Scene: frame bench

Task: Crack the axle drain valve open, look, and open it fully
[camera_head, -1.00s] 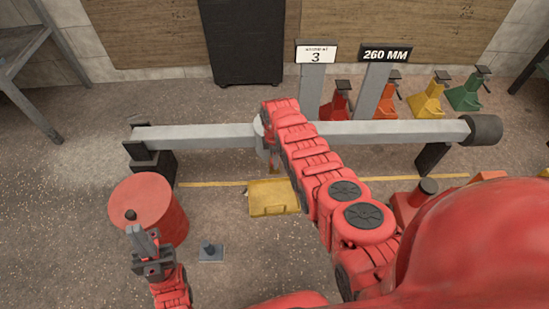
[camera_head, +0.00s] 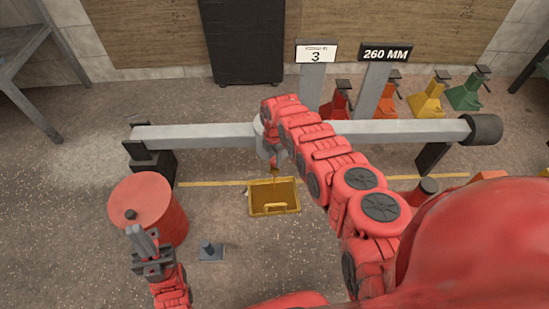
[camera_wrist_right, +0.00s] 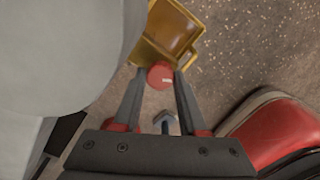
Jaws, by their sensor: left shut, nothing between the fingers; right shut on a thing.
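The grey axle (camera_head: 200,137) lies across supports, with a rounded housing at its middle. The drain valve shows a round red handle (camera_wrist_right: 161,76) in the right wrist view. My right gripper (camera_wrist_right: 158,82) is shut on this handle; in the head view my arm hides much of it. Below the housing is a yellow tray (camera_head: 295,207) with a darker amber inside. A thin amber line seems to run from under the housing toward it. My left gripper (camera_head: 143,238) is shut and empty, in front of the red drum.
A red drum (camera_head: 150,205) stands at left. A small grey block with a post (camera_head: 210,250) is on the floor. Signs "3" (camera_head: 316,54) and "260 MM" (camera_head: 386,54) stand behind the axle. Several coloured jack stands (camera_head: 427,100) are at back right.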

